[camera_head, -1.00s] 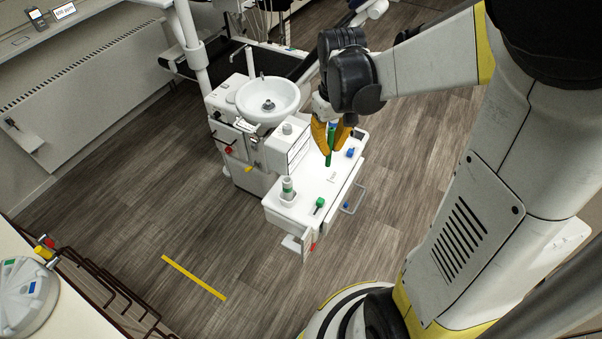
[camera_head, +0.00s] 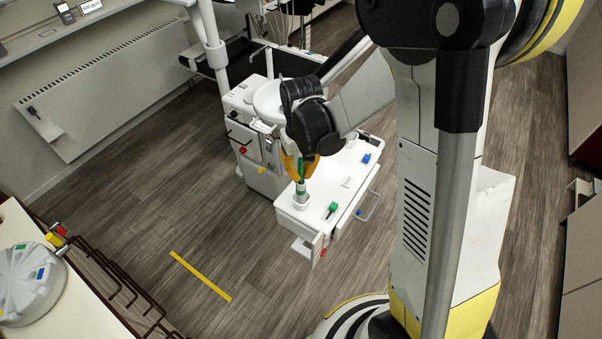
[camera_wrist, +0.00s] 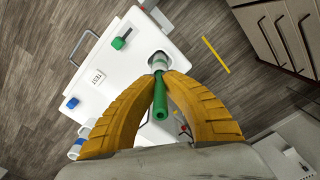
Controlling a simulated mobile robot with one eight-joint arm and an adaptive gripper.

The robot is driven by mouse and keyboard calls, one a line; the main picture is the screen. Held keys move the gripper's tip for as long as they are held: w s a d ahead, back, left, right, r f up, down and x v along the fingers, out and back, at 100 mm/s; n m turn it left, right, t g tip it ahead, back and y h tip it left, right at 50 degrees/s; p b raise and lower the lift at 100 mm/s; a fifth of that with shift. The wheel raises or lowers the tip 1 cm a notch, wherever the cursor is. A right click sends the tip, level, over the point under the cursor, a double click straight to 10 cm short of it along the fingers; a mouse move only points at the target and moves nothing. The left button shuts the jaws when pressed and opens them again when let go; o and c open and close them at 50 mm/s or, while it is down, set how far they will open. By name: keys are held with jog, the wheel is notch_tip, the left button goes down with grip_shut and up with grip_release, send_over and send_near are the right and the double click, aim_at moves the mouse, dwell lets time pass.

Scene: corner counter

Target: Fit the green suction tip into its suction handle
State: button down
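My gripper (camera_head: 301,170) has its yellow fingers closed around the green suction tip (camera_wrist: 160,100), which shows as a green rod in the wrist view. The handle also shows beyond the fingertips in the wrist view (camera_wrist: 158,62). The tip is held upright over the handle, its lower end at or just above the handle's mouth. I cannot tell whether it is inside.
A green piece (camera_head: 332,208) and a blue piece (camera_head: 366,157) lie on the counter top, with a small printed label (camera_head: 346,182) between them. A white basin (camera_head: 270,100) stands behind. A drawer handle (camera_head: 368,207) sticks out at the right side.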

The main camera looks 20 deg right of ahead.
jog(key=shift+f, duration=0.15)
jog(key=c, duration=1.6)
grip_release()
notch_tip(320, 180, up, 12)
jog(key=shift+s+r+p, duration=0.15)
jog(key=shift+r+p, duration=0.1)
jog(key=shift+p, duration=0.75)
jog(key=s+r+t, duration=0.2)
jog(key=s, duration=0.2)
jog(key=s+r+t, duration=0.2)
jog(key=s+r, duration=0.1)
jog(key=s, duration=0.1)
jog(key=s+r+t, duration=0.3)
jog(key=s, duration=0.1)
jog(key=shift+s, duration=0.2)
